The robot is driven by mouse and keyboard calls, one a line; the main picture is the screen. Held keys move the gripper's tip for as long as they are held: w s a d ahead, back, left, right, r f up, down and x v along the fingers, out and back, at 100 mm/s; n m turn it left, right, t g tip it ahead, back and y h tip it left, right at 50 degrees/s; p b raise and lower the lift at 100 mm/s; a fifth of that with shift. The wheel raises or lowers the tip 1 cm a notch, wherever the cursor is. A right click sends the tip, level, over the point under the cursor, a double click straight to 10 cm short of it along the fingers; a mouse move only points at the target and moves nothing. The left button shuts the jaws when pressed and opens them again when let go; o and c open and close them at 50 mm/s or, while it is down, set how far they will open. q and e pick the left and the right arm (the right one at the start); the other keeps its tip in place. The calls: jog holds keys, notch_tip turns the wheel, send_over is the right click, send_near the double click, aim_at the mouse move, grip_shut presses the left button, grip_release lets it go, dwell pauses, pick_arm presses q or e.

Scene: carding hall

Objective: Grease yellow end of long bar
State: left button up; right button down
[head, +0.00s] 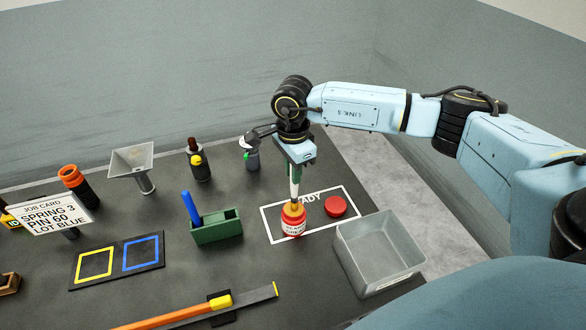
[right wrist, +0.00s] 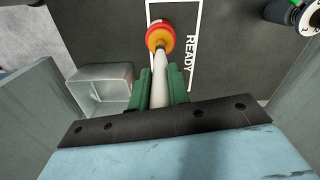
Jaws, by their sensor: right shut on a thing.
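My right gripper (head: 294,174) is shut on a pale stick-like handle (head: 294,190), which also shows between the green fingers in the right wrist view (right wrist: 159,75). The handle points down to a red pot (head: 293,225) with an orange collar and a white label, inside the white READY outline. Its lower end is hidden at the collar, so I cannot tell how deep it goes. The long orange bar (head: 172,316) lies at the front edge of the head view, its yellow end (head: 221,302) on a black support. My left gripper is not in view.
A red disc (head: 336,206) lies right of the pot. A grey open bin (head: 378,257) stands at the right. A green holder (head: 217,228) with a blue stick is left. A dark strip (head: 252,297) with a yellow tip lies beside the bar. Table between holder and bar is clear.

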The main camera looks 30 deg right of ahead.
jog(key=shift+r+p, duration=1.8)
jog(key=shift+r, duration=1.7)
jog(key=shift+f, duration=0.1)
jog(key=s+a+f+n+b, duration=0.5)
jog(key=a+f+n+b, duration=0.3)
jog(key=n+b, duration=0.9)
notch_tip(320, 180, down, 4)
jog(key=shift+a+r+n, duration=0.1)
jog(key=shift+a+n, duration=0.25)
jog(key=shift+n, duration=0.45)
jog(key=shift+s, duration=0.1)
